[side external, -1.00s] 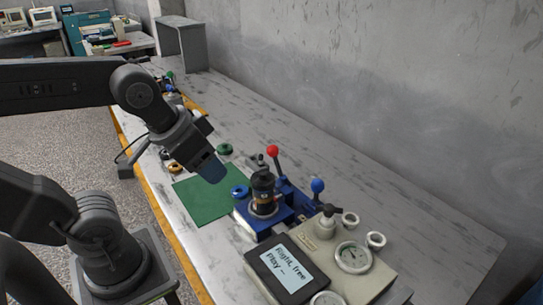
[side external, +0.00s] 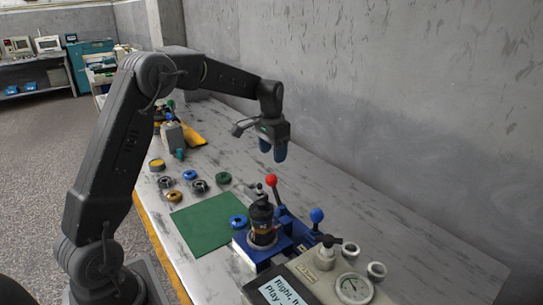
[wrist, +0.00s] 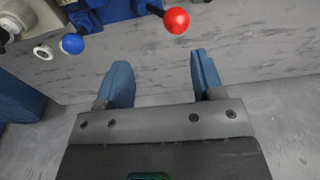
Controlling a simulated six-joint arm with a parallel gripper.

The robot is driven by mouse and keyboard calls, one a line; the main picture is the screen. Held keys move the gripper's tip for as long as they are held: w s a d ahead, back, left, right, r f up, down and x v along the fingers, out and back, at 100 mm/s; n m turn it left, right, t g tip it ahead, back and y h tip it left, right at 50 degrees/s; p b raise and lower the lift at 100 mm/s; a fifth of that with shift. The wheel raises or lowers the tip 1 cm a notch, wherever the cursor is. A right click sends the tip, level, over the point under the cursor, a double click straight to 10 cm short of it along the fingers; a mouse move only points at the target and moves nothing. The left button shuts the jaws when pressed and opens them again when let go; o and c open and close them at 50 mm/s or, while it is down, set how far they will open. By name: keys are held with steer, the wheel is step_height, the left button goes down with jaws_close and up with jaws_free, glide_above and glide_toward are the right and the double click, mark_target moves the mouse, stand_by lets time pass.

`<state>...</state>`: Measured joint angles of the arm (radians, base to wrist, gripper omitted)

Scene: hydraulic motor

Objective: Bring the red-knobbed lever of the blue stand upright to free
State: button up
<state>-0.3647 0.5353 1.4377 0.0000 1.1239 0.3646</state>
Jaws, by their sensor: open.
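The blue stand (side external: 287,231) is on the bench in the side view, with a dark cylindrical motor (side external: 262,222) upright on it. Its lever has a red knob (side external: 271,181) and its dark rod leans slightly. A second lever with a blue knob (side external: 316,215) is to its right. My gripper (side external: 273,152) hangs above and behind the red knob in the side view, apart from it. In the wrist view my gripper (wrist: 160,75) is open and empty. The red knob (wrist: 176,20) is beyond the fingertips, towards the right finger, and the blue knob (wrist: 72,44) is at upper left.
A grey control box (side external: 335,268) with a gauge and a screen stands at the front right. A green mat (side external: 203,228) and several ring parts lie left of the stand. The concrete wall (side external: 400,110) runs behind the bench. The bench surface (side external: 350,200) between is clear.

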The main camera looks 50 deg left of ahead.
mark_target(271, 175)
steer(key=shift+g, duration=0.3)
steer(key=a+f, duration=0.1)
steer(key=w+f, duration=0.1)
steer(key=a+f, duration=0.1)
steer(key=shift+w+a+f, duration=0.25)
steer(key=shift+a, duration=0.05)
steer(key=shift+f, duration=4.45)
steer(key=c, duration=0.5)
steer(key=shift+c, duration=0.2)
